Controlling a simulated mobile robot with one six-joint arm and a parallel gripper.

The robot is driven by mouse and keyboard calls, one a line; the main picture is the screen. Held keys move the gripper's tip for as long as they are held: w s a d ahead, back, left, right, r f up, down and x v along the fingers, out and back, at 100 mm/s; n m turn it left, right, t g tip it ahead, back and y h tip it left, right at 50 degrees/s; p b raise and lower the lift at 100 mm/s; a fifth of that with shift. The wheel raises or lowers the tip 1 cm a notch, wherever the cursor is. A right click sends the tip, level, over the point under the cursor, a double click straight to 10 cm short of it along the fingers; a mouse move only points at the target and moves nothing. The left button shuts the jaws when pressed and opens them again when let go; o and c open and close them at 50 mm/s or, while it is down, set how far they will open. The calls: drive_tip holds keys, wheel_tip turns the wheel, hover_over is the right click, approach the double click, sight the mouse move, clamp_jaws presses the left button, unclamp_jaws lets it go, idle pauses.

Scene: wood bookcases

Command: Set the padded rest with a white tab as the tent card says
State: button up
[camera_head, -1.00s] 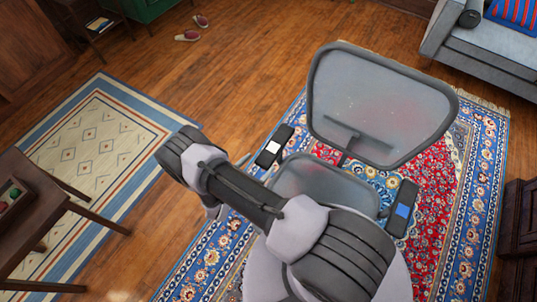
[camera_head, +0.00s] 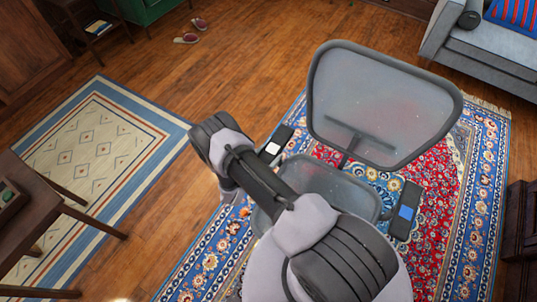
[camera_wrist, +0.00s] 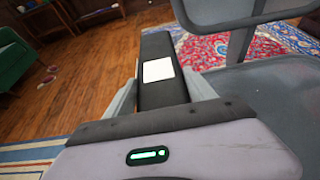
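The padded rest with a white tab (camera_head: 278,143) is the black armrest on the chair's left side. It also shows in the wrist view, its white tab facing up (camera_wrist: 158,70). My gripper (camera_wrist: 161,88) has one finger along each side of this rest; whether they press on it, I cannot tell. The fingers are hidden behind my arm in the head view. The other padded rest, with a blue tab (camera_head: 405,210), is on the chair's right side. The grey mesh chair (camera_head: 382,105) stands on a patterned rug. No tent card is seen.
The chair's seat (camera_head: 335,185) and backrest lie close to the right of my gripper. A wooden table (camera_head: 40,215) stands at the left, a grey sofa (camera_head: 485,55) at upper right. Slippers (camera_head: 186,38) lie on the floor. Wood floor between the rugs is clear.

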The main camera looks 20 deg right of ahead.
clamp_jaws()
wheel_tip(320, 180, up, 3)
drive_tip(key=shift+r+p, duration=0.15)
drive_tip(key=shift+p, duration=1)
drive_tip(key=o, duration=1.1)
unclamp_jaws()
drive_tip(key=shift+a, duration=0.1)
drive_tip(key=p+v, duration=0.4)
drive_tip(key=v, duration=1.3)
drive_tip(key=shift+s+a, duration=0.1)
drive_tip(key=shift+a, duration=0.05)
